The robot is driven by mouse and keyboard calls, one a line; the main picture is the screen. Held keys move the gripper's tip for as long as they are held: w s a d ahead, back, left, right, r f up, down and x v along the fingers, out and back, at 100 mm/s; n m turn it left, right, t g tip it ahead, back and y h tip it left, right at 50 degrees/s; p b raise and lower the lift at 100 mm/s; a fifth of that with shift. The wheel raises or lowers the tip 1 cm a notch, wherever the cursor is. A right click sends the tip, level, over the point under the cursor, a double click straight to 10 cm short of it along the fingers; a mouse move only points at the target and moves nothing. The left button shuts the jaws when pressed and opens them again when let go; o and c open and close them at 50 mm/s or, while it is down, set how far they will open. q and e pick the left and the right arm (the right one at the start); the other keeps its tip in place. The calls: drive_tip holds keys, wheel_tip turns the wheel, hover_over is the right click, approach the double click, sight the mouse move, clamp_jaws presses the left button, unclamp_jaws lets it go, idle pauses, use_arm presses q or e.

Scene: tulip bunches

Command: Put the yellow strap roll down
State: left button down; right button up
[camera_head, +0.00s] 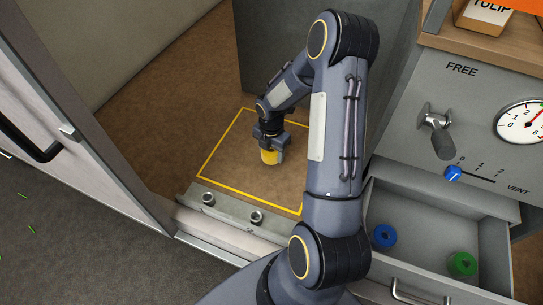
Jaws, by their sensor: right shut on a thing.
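The yellow strap roll (269,157) is in the jaws of my right gripper (270,147), over the brown floor inside the yellow outlined area (222,182). My right gripper points down and is shut on the roll. I cannot tell whether the roll touches the floor. My right arm comes from the bottom of the view and hides part of the outline's right side. My left gripper is not in view.
An open drawer (431,232) at the lower right holds a blue roll (384,236) and a green roll (462,264). A grey panel has a lever (436,132), a blue slider knob (453,173) and a gauge (522,122). A raised sill (232,210) borders the floor in front.

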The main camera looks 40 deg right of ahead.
sight(272, 157)
wheel_tip(272, 157, down, 3)
drive_tip(key=shift+d+f, duration=0.1)
drive_tip(key=shift+f, duration=0.05)
drive_tip(key=shift+f, duration=0.15)
drive_tip(key=o, duration=1.1)
